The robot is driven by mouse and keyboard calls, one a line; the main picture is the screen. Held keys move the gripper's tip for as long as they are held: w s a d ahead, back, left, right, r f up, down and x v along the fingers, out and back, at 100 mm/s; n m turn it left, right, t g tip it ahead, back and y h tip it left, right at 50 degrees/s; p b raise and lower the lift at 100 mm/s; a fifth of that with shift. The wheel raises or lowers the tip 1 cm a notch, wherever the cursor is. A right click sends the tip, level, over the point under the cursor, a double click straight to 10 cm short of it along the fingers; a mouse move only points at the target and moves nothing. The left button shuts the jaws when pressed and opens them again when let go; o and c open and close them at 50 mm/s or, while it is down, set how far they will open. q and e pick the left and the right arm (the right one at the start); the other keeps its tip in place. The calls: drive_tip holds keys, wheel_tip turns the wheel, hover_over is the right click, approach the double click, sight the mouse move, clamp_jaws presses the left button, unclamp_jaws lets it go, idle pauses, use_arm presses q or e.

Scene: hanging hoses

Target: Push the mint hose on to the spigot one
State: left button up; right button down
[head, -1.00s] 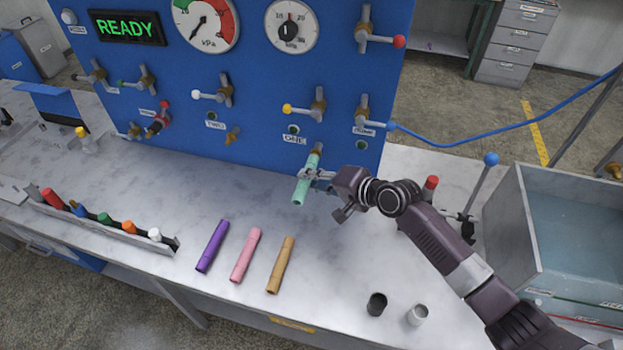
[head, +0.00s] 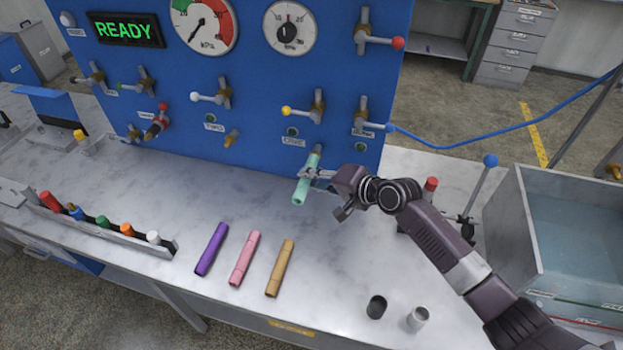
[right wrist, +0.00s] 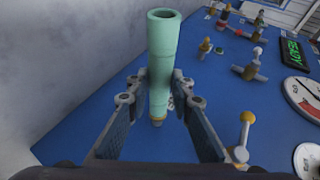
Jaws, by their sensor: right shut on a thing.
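The mint hose (head: 306,182) is a short pale green tube, held at a tilt against the lower right of the blue panel. My right gripper (head: 318,175) is shut on it. In the right wrist view the mint hose (right wrist: 163,58) stands between the two fingers of my right gripper (right wrist: 160,98), its open end toward the camera. Its far end meets a small brass-coloured tip, the spigot (right wrist: 157,121), below the label that seems to read ONE (head: 293,141). How far the hose sits over the spigot I cannot tell. My left gripper is not in view.
Purple (head: 211,249), pink (head: 244,258) and tan (head: 280,268) hoses lie on the bench (head: 200,190). Valves with coloured knobs stick out of the blue panel (head: 260,90) around the hose. A dark cup and a grey cup (head: 417,318) stand at the front right.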

drive_tip(key=shift+w+d+r, duration=0.1)
drive_tip(key=shift+w+r, duration=0.05)
drive_tip(key=shift+w, duration=0.05)
drive_tip(key=c, duration=1.9)
unclamp_jaws()
drive_tip(key=shift+o, duration=1.4)
drive_tip(key=shift+w, duration=0.15)
drive_tip(key=v, duration=1.2)
